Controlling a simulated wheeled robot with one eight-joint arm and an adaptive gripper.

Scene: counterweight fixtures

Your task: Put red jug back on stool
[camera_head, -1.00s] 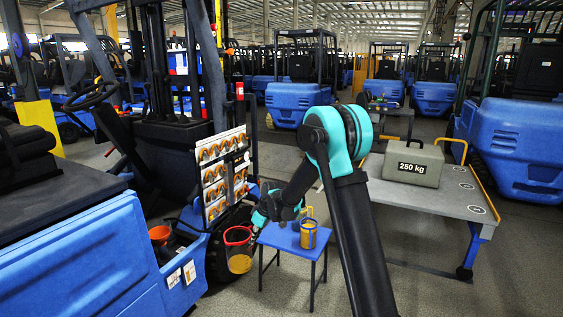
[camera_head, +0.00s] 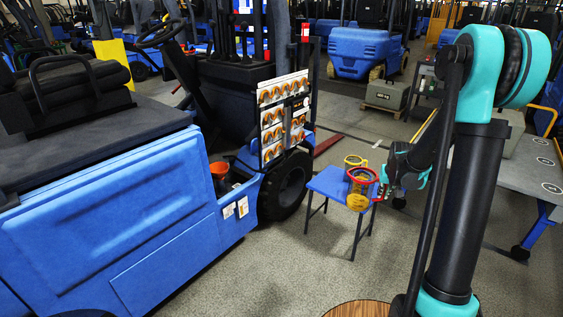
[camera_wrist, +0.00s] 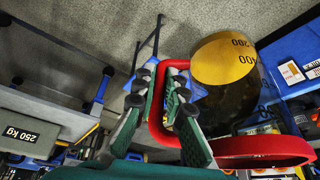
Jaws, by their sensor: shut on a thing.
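The red jug (camera_head: 358,202) is a see-through jug with a red rim and handle and a yellow base. My gripper (camera_head: 381,190) is shut on its red handle from the right. In the wrist view, my gripper (camera_wrist: 165,92) has its green fingers on both sides of the handle, and the jug (camera_wrist: 225,90) hangs beside them, with number marks on it. The small blue stool (camera_head: 327,184) lies behind the jug in the head view. The jug overlaps its right front edge in the picture; I cannot tell whether the jug is over the top or touching it.
A yellow-rimmed jug (camera_head: 355,161) is at the stool's back, partly hidden by the red jug. A blue forklift (camera_head: 120,215) with an orange container (camera_head: 220,169) stands left. A grey bench (camera_head: 533,172) stands right. The floor in front of the stool is clear.

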